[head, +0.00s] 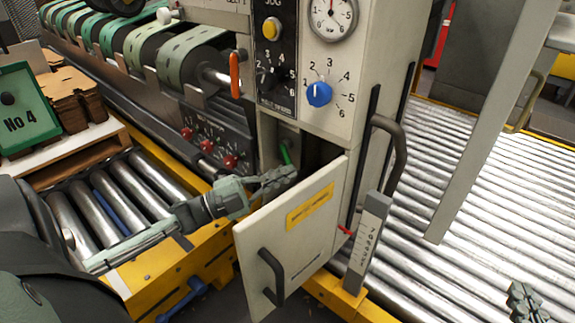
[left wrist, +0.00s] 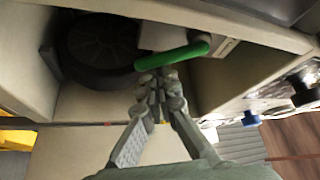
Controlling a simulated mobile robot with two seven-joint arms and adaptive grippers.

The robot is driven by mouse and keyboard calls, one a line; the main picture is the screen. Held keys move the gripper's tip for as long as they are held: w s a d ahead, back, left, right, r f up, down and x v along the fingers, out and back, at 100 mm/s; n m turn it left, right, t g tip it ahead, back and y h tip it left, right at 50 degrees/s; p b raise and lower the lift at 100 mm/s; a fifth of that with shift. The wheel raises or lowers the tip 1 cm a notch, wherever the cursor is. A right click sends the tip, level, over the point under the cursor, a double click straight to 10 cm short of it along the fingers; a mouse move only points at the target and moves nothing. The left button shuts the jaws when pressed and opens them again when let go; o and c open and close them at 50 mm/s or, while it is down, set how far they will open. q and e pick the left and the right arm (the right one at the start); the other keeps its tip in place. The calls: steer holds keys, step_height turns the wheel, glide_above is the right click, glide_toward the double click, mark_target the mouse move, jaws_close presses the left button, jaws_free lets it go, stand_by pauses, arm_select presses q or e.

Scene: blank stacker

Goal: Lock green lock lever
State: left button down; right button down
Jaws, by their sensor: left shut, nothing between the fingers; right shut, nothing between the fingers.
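The green lock lever (head: 286,153) sits inside the open compartment of the cream machine cabinet. In the left wrist view the lever (left wrist: 172,57) lies across, just beyond my left fingertips (left wrist: 160,82); whether they touch it I cannot tell. In the head view my left gripper (head: 284,172) is shut, at the compartment's opening, just below the lever. My right gripper (head: 525,300) shows only partly at the lower right, over the rollers, far from the lever.
The cabinet door (head: 292,225) with a black handle (head: 270,275) hangs open below my left gripper. A dark round part (left wrist: 98,50) sits inside the compartment. An orange lever (head: 235,74) and a blue knob (head: 319,94) are on the machine front. A roller conveyor (head: 440,200) spreads to the right.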

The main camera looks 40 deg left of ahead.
arm_select(q)
steer(key=shift+w+a+f+m+g+y+p, duration=0.15)
steer(key=shift+a+m+g+p, duration=0.4)
steer(key=shift+m, duration=0.4)
steer(key=shift+s+a+f+m+g+y+p, duration=0.1)
steer(key=shift+a+f+m+g+p, duration=0.25)
steer(key=shift+m+p, duration=0.5)
steer(key=shift+w+a+m+g+y+p, duration=0.15)
steer(key=shift+a+m+g+p, duration=0.15)
steer(key=shift+m+g+p, duration=0.5)
arm_select(e)
steer(key=s+d+f+m+g+h, duration=0.1)
steer(key=s+d+f+g+h, duration=0.5)
steer(key=s+d+f+g, duration=0.5)
steer(key=shift+s+d+f+m, duration=0.4)
steer(key=shift+s+d+f, duration=1)
steer(key=shift+d, duration=0.7)
arm_select(q)
steer(key=shift+s+d+t, duration=0.1)
steer(key=shift+t, duration=0.2)
arm_select(e)
steer(key=shift+s+r, duration=0.15)
steer(key=shift+r, duration=0.05)
